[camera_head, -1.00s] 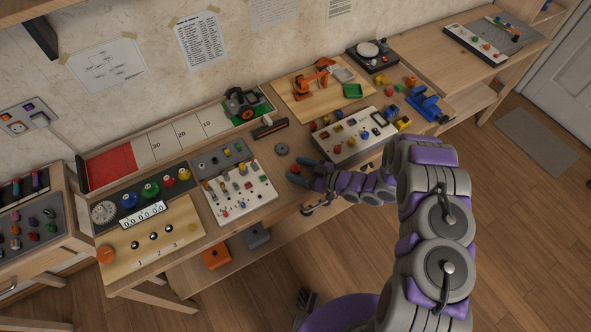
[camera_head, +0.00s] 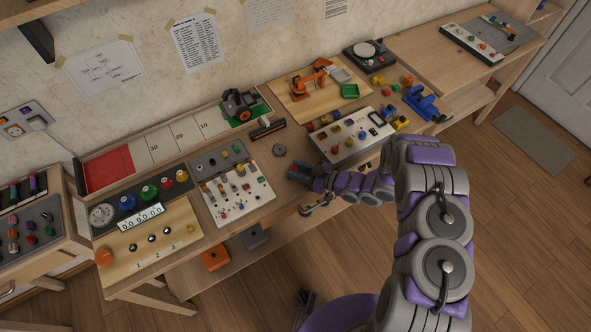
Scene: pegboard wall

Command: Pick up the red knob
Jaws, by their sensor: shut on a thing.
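My gripper (camera_head: 298,174) is at the front of the long wooden bench, to the right of the white peg panel. It is shut on a small red thing at its tip, which I take to be the red knob (camera_head: 293,168). The fingers and the wrist cover most of the knob. I cannot tell whether it is clear of the bench top. My purple and grey arm reaches in from the right.
A white peg panel (camera_head: 225,206) stands to the left of my gripper and a white control box (camera_head: 345,153) to the right. A dark grey disc (camera_head: 280,150) lies just behind. Orange (camera_head: 214,257) and grey (camera_head: 256,236) bins sit on the lower shelf.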

